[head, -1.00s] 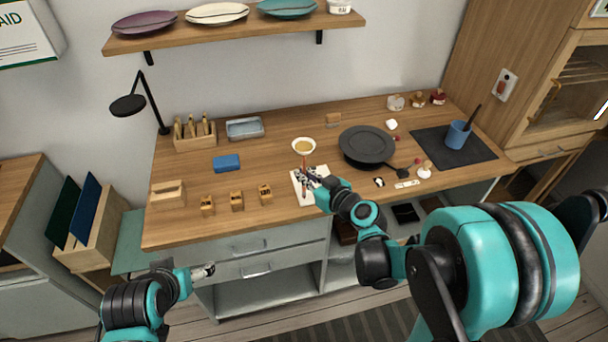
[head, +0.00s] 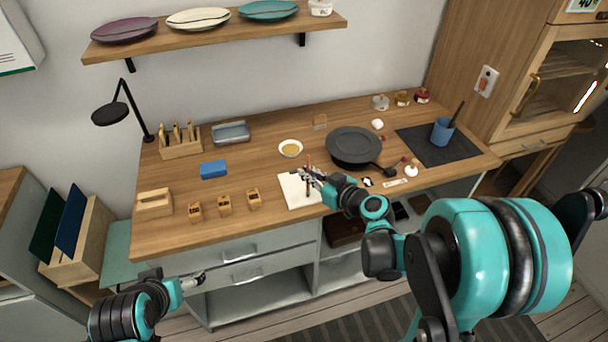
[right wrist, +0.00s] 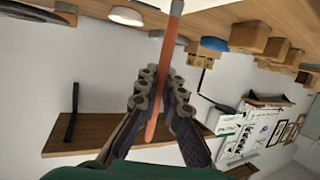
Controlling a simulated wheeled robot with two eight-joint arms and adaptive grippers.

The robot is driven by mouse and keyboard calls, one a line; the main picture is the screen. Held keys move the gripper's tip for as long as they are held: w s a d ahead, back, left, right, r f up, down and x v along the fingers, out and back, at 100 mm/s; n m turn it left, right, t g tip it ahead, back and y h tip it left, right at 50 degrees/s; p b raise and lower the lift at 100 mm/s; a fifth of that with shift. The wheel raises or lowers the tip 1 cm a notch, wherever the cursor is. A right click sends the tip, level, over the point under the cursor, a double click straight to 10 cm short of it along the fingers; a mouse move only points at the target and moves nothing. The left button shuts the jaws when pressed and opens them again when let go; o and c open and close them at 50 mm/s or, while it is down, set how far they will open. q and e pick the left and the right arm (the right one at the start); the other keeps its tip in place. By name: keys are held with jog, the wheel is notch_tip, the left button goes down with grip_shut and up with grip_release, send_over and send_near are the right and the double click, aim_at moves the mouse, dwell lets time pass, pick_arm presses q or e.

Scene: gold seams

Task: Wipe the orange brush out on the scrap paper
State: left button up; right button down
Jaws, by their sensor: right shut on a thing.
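My right gripper (head: 312,175) is shut on the orange brush (head: 308,161), over the white scrap paper (head: 291,191) on the workbench. The brush stands roughly upright between the fingers. In the right wrist view the brush (right wrist: 166,55) runs as an orange-brown stick between the two fingers (right wrist: 161,100). Its bristle end is not clear, and I cannot tell if it touches the paper. The gripper and arm cover the paper's right part. My left gripper (head: 194,282) is low in front of the drawers, away from the bench top; its fingers are too small to read.
A small bowl (head: 290,148) stands behind the paper. Small wooden blocks (head: 225,206) and a blue block (head: 213,169) lie to the left. A dark round pan (head: 353,146) is to the right. A blue cup (head: 442,131) stands on a dark mat (head: 475,152).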

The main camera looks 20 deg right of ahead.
jog(key=d, duration=0.5)
jog(key=shift+a+b, duration=0.3)
jog(key=shift+a, duration=2.5)
jog(key=a, duration=0.4)
jog(key=shift+s+a, duration=0.1)
jog(key=shift+a, duration=0.15)
jog(key=shift+d, duration=0.1)
